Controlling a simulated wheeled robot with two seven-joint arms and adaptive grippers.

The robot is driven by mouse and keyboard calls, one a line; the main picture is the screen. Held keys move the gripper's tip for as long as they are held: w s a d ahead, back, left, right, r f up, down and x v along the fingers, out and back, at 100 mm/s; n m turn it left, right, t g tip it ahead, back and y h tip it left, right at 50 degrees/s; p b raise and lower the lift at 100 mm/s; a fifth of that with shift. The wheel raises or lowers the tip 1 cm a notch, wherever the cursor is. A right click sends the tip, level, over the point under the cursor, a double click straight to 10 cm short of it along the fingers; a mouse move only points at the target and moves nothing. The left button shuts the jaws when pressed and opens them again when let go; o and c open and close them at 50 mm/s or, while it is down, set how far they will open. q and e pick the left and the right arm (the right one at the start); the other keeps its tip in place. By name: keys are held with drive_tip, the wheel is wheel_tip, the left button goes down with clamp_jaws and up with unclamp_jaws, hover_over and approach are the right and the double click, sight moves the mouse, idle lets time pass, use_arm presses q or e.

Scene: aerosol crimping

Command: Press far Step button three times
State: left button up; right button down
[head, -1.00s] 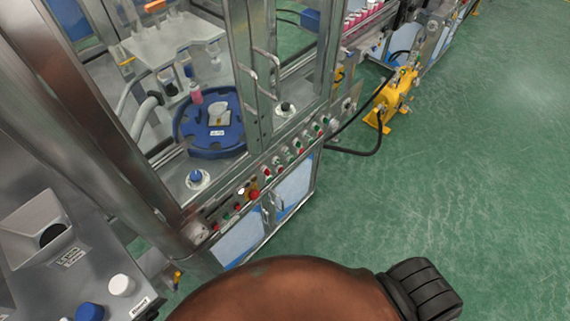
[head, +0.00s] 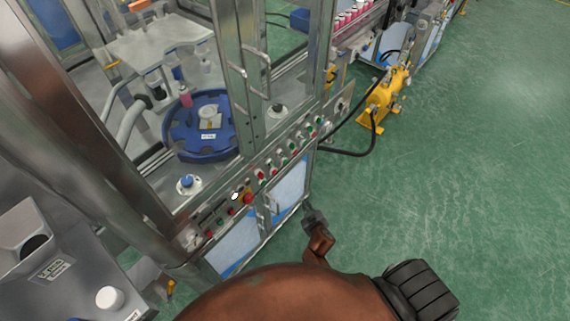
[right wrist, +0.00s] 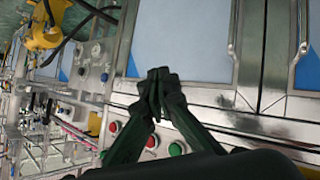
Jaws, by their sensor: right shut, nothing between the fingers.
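The machine's sloping button panel (head: 285,160) runs from lower left to upper right in the head view, with several red and green buttons. A green button (head: 319,119) is near its far end. The button labels are too small to read, so I cannot tell which is Step. My right gripper (head: 312,214) is shut and empty, beside the cabinet doors below the panel. In the right wrist view, its closed fingers (right wrist: 157,92) overlap the panel edge, near a red button (right wrist: 114,126) and a green button (right wrist: 175,149); contact is not visible. My left gripper is out of view.
Cabinet doors with metal handles (head: 274,206) are below. A yellow pump (head: 388,96) with a black hose stands on the green floor, which is open to the right.

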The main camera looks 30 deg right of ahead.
sight(285, 162)
drive_tip(key=w+d+r+t+h, duration=0.1)
drive_tip(key=w+r, duration=0.1)
drive_tip(key=r, duration=0.4)
drive_tip(key=w+d+r+t, duration=0.1)
drive_tip(key=w+r, duration=0.1)
drive_tip(key=r, duration=0.4)
drive_tip(key=shift+w+d+r+h+b, duration=0.3)
drive_tip(key=shift+h+b, duration=0.05)
drive_tip(key=shift+h, duration=0.05)
drive_tip(key=shift+w, duration=0.15)
drive_tip(key=w+a+b, duration=0.1)
drive_tip(key=w+a, duration=0.2)
drive_tip(key=w, duration=0.5)
drive_tip(key=shift+a+b, duration=0.2)
drive_tip(key=shift+b, duration=0.2)
drive_tip(key=shift+w+a+f, duration=0.1)
drive_tip(key=shift+w+a, duration=0.05)
drive_tip(key=shift+w, duration=0.2)
